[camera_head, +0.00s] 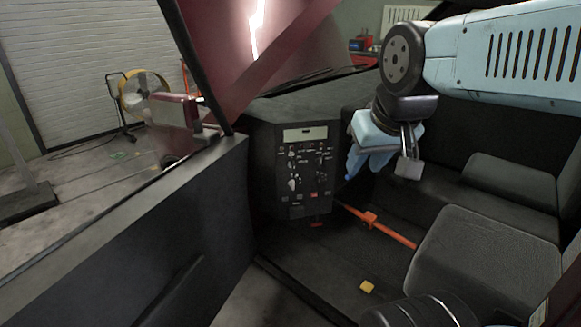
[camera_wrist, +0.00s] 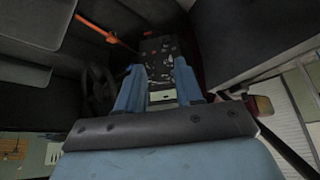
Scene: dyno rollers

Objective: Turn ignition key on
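A black control panel (camera_head: 300,165) with several knobs, switches and a pale display strip stands in the cab, left of my gripper. It also shows in the wrist view (camera_wrist: 163,50), upside down, beyond my fingers. I cannot tell which small fitting on it is the ignition key. My gripper (camera_head: 352,165) points down beside the panel's right side, apparently clear of it. In the wrist view my gripper (camera_wrist: 157,72) has its two blue fingers apart, with nothing held between them.
An orange bar (camera_head: 385,228) runs across the cab right of the panel. A black seat (camera_head: 480,250) is at the lower right. A dark door panel (camera_head: 180,240) stands at the left. A small yellow object (camera_head: 367,287) lies on the cab floor.

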